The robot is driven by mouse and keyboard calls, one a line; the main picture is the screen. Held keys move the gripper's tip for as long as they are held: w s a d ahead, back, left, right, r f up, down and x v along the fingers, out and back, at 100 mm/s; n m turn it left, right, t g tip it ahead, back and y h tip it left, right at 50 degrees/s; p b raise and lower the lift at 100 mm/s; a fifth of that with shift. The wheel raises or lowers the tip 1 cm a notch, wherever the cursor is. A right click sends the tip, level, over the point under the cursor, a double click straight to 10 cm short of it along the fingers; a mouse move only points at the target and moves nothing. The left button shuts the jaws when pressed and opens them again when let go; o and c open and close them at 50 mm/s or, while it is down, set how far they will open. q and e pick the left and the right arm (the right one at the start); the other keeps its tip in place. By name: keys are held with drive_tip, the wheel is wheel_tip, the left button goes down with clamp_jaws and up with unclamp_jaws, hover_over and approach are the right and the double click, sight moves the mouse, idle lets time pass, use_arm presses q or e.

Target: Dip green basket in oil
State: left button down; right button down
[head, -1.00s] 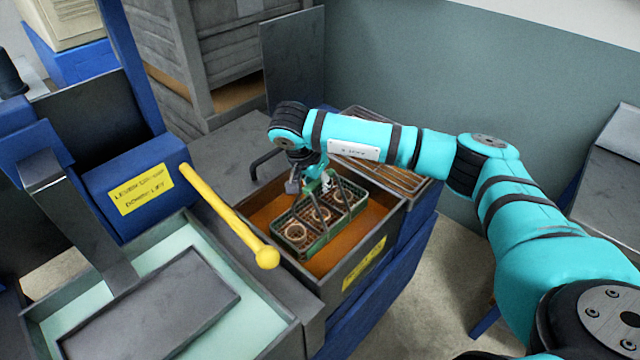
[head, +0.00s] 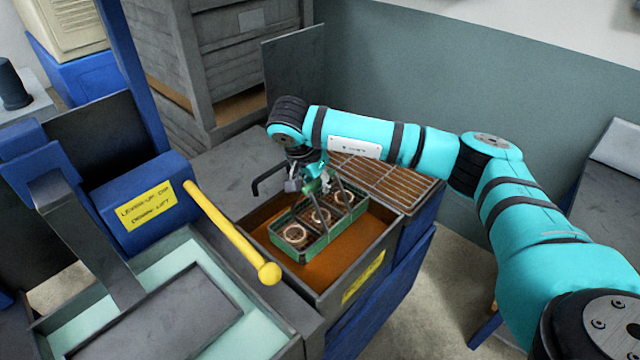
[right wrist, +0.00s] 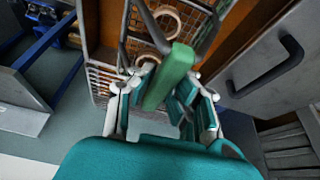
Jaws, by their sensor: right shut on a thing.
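The green basket (head: 337,234) holds several tan rings and is level over the tank of orange-brown oil (head: 345,262) in the head view. Its near side overlaps the oil in the picture; I cannot tell whether its bottom touches the oil. My right gripper (head: 316,184) is shut on the basket's green handle grip, above the basket. In the right wrist view the green handle grip (right wrist: 172,73) lies between the fingers of my right gripper (right wrist: 165,95), with the wire basket (right wrist: 112,70) and rings beyond. My left gripper is not seen.
A wire rack (head: 385,180) lies behind the tank at right. A yellow lever (head: 232,232) reaches out along the tank's left side from a blue housing. A pale green basin (head: 150,270) stands at left. A black bent handle (head: 268,178) rises at the tank's back-left edge.

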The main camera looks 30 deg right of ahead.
drive_tip(key=shift+r+p, duration=1.4)
drive_tip(key=shift+r, duration=1.45)
drive_tip(key=shift+w+d, duration=0.1)
drive_tip(key=shift+d, duration=0.05)
